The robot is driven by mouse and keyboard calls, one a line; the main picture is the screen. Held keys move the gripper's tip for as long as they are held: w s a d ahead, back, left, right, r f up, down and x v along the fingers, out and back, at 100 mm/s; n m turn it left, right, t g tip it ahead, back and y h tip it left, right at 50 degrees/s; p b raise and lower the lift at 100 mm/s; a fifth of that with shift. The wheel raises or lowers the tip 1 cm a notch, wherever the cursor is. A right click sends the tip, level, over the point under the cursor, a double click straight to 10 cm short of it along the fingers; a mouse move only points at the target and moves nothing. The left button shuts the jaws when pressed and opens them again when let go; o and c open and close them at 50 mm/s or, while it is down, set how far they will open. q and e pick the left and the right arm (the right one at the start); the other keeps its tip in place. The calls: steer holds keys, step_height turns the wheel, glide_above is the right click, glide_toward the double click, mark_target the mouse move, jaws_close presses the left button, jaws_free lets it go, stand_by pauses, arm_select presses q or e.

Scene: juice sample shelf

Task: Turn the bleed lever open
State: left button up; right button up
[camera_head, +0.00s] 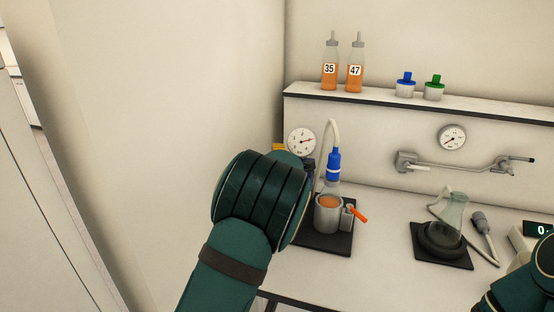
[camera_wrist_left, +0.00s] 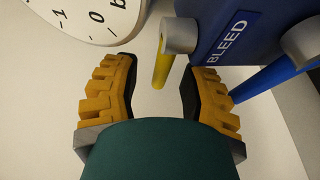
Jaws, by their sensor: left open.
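In the left wrist view, a dark blue block (camera_wrist_left: 222,52) carries a label reading BLEED (camera_wrist_left: 227,40). A yellow lever (camera_wrist_left: 161,68) comes from a grey hub (camera_wrist_left: 180,36) at the block's left side and points down in the picture. My left gripper (camera_wrist_left: 160,72) is open, with one orange-padded finger on each side of the lever's end. The lever appears apart from both fingers.
A blue rod (camera_wrist_left: 275,80) with its own grey hub (camera_wrist_left: 303,40) lies close to my right-hand finger in the wrist view. A steel cup (camera_head: 328,215) with orange juice stands near my left arm. A flask (camera_head: 452,215) stands farther right. Bottles (camera_head: 330,75) stand on the shelf above.

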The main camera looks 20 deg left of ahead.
arm_select(q)
steer(key=shift+w+a+f, duration=0.1)
steer(key=shift+w, duration=0.3)
jaws_close()
